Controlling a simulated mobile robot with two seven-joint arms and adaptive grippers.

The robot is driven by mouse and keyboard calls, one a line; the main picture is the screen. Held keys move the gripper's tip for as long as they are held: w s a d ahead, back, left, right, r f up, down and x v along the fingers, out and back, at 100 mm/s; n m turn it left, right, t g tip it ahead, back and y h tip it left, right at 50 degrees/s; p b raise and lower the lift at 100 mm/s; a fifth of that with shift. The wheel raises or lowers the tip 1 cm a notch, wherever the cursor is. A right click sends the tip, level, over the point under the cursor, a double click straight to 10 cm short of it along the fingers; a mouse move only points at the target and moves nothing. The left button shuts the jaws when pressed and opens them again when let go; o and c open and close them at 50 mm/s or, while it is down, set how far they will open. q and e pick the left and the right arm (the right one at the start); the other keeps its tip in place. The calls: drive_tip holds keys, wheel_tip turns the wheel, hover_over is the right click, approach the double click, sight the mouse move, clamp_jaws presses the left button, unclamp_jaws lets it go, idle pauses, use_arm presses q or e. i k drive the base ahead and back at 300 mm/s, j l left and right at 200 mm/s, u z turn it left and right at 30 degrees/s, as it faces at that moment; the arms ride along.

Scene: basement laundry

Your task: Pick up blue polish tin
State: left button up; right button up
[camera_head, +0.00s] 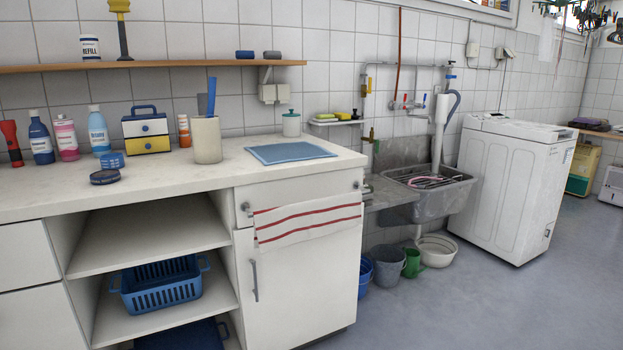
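A flat, round, dark navy tin (105,177) with lettering on its side lies on the white countertop (45,196) at the left. A brighter blue round tin (111,160) lies just behind it. The lettering is too small to tell which one is polish. Two more small round tins sit on the wall shelf, one dark blue (245,54) and one greyish (272,54). Neither of my grippers shows in the head view.
Bottles (99,131), a red flashlight (12,143) and a blue-and-yellow box (146,130) stand behind the tins. A beige holder (207,140) stands to the right. The counter in front of the tins is clear. The wooden shelf (170,64) runs above.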

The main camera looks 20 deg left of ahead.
sight(106, 177)
drive_tip(key=u, duration=1.75)
drive_tip(key=i+j, duration=0.15)
drive_tip(key=i, duration=0.15)
